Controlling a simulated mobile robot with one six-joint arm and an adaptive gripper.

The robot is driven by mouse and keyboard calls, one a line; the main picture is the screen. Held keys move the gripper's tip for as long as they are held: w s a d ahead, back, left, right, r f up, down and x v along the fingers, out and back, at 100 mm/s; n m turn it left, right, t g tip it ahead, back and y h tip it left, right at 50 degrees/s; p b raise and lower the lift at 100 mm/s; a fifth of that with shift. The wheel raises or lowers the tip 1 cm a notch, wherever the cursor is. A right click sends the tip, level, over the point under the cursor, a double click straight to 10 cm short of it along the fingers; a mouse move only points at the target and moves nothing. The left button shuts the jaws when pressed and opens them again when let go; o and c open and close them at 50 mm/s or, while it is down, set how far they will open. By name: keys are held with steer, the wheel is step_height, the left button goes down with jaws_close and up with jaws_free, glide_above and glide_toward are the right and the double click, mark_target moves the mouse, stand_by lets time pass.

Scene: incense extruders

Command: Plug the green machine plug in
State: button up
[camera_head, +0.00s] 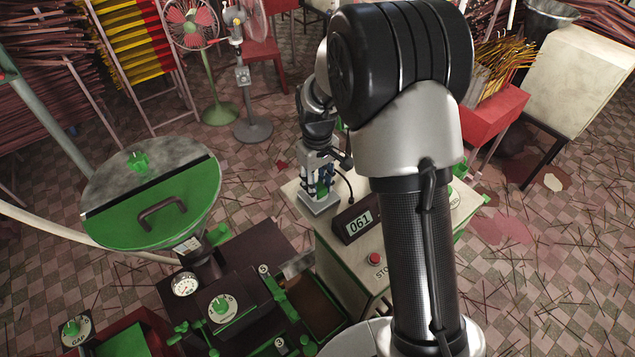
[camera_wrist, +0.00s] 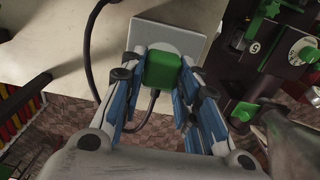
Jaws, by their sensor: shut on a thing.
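The green plug (camera_wrist: 163,71) sits between the two fingertips of my gripper (camera_wrist: 160,75) in the wrist view. My gripper is shut on it, with a blue-sided finger against each side. A light grey square plate with a round pale socket (camera_wrist: 188,38) lies right behind the plug on the cream cabinet top. I cannot tell whether the plug is seated in the socket or just in front of it. In the head view my gripper (camera_head: 319,181) points down at the grey socket plate (camera_head: 319,207), and a bit of green shows between its fingers.
The cream cabinet (camera_head: 348,258) carries a display reading 061 (camera_head: 358,224) and a red stop button (camera_head: 374,258). A dark cable (camera_wrist: 88,48) curves across its top. The extruder's green-lidded hopper (camera_head: 160,208) and dial stand at left. Fans (camera_head: 192,25) and incense racks are behind.

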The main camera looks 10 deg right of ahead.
steer(key=shift+f, duration=0.15)
steer(key=o, duration=1.1)
step_height(320, 180, up, 12)
steer(key=shift+r, duration=0.1)
steer(key=shift+s, duration=0.1)
